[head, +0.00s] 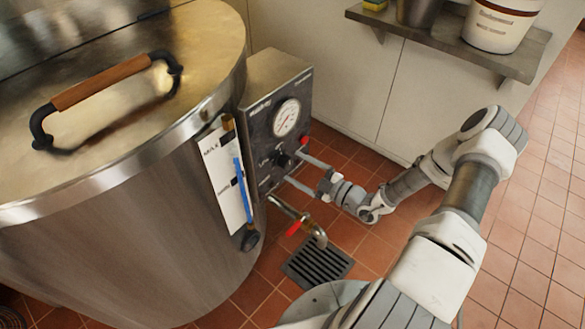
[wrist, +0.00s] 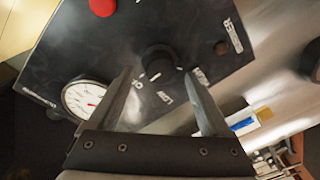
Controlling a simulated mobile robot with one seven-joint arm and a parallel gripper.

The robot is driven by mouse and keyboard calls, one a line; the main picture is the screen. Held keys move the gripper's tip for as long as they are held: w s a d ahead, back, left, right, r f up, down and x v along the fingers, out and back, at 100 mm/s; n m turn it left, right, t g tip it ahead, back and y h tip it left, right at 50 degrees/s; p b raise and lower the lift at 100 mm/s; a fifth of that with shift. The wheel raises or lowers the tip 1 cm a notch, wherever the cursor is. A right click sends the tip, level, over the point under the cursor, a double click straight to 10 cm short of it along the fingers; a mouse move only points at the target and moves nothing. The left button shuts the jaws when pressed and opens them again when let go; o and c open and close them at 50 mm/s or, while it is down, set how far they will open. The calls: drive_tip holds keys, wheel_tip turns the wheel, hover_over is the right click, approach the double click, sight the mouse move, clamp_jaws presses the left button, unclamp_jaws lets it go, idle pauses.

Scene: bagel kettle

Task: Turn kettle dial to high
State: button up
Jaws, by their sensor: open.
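The kettle (head: 150,220) is a large steel drum with a lid and a dark control panel (head: 262,118) on its right side. The dial (head: 284,160) is a black knob low on that panel; it also shows in the wrist view (wrist: 158,62). My gripper (head: 296,170) is open in front of the panel, with its fingers pointing at the dial. In the wrist view, my open fingers (wrist: 160,82) lie on either side of the dial's lower part. I cannot tell whether they touch it. Labels around the dial are partly hidden by the fingers.
A round gauge (head: 287,118) sits above the dial, and a red button (head: 304,141) is beside it. A tap with a red handle (head: 294,228) sticks out below, over a floor drain (head: 318,264). A shelf (head: 450,42) holding a bucket (head: 502,22) is on the wall behind.

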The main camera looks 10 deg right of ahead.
sight(283, 160)
drive_tip(key=shift+x, duration=1.15)
clamp_jaws()
